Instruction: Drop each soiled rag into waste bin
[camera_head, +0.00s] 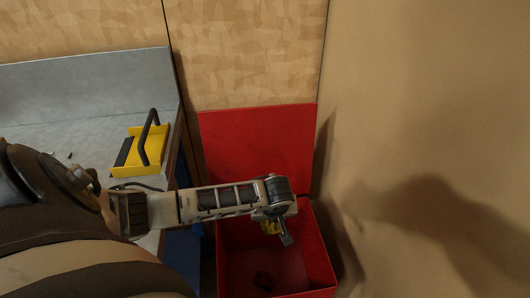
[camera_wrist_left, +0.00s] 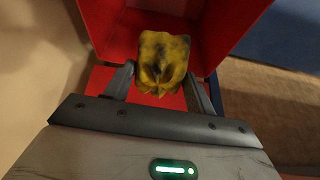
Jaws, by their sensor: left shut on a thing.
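The red waste bin (camera_head: 325,262) stands open on the floor at lower centre right in the head view, its red lid (camera_head: 258,143) raised at the back. Its red wall also shows in the left wrist view (camera_wrist_left: 236,25). My left gripper (camera_head: 284,228) is over the bin opening. In the left wrist view it (camera_wrist_left: 165,90) is shut on a yellow rag with dark stains (camera_wrist_left: 162,62). Part of the rag shows in the head view (camera_head: 269,227). My right gripper is out of view.
A grey metal workbench (camera_head: 95,130) with a raised back edge stands at the left. A yellow tool with a black handle (camera_head: 143,150) sits near its right edge, with small dark bits farther left. A plain wall (camera_head: 425,110) is close on the right of the bin.

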